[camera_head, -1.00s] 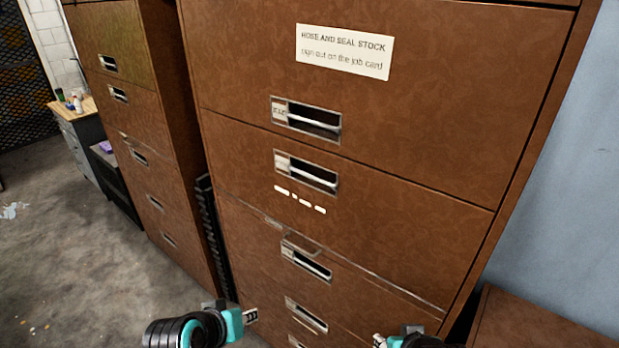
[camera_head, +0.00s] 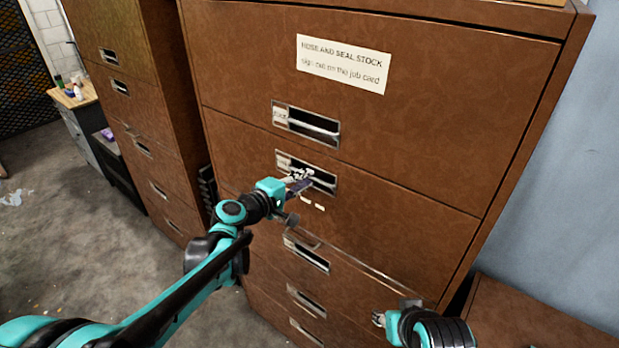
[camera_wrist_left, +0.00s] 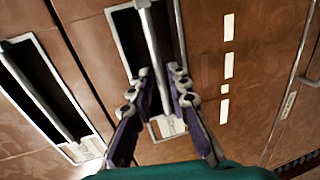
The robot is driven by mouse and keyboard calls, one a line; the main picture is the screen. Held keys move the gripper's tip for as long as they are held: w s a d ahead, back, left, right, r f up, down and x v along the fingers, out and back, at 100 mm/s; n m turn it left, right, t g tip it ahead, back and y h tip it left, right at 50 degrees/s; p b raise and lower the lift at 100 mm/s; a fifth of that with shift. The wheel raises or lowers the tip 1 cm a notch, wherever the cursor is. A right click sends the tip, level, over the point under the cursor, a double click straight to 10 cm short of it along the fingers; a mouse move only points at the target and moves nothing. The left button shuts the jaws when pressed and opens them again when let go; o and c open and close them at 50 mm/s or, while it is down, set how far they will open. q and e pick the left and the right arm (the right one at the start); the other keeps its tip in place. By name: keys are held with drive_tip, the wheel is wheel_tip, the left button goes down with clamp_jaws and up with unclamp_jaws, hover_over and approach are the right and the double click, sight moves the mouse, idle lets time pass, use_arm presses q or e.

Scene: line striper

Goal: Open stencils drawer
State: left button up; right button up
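A tall brown cabinet (camera_head: 400,130) fills the middle, with several drawers that have recessed pulls. No stencils label can be read. My left gripper (camera_head: 303,176) is at the pull of the second drawer (camera_head: 400,184), the one with white dashes below it. In the left wrist view its fingers (camera_wrist_left: 161,82) lie one on each side of the pull's metal bar (camera_wrist_left: 156,40), close to it. Whether they press on the bar is unclear. That drawer looks closed. My right gripper (camera_head: 378,319) is low at the right, in front of the cabinet and apart from it, its fingers small and partly hidden.
A paper sign (camera_head: 343,64) reading "HOSE AND SEAL STOCK" is on the top drawer. Another brown cabinet (camera_head: 140,110) stands to the left. A low brown unit (camera_head: 530,315) stands at the right by the blue-grey wall. Concrete floor (camera_head: 60,240) is open at the left.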

use_arm(q)
drive_tip(key=shift+x, duration=1.3)
clamp_jaws()
drive_tip(key=shift+s+f, duration=0.1)
drive_tip(key=shift+s, duration=0.05)
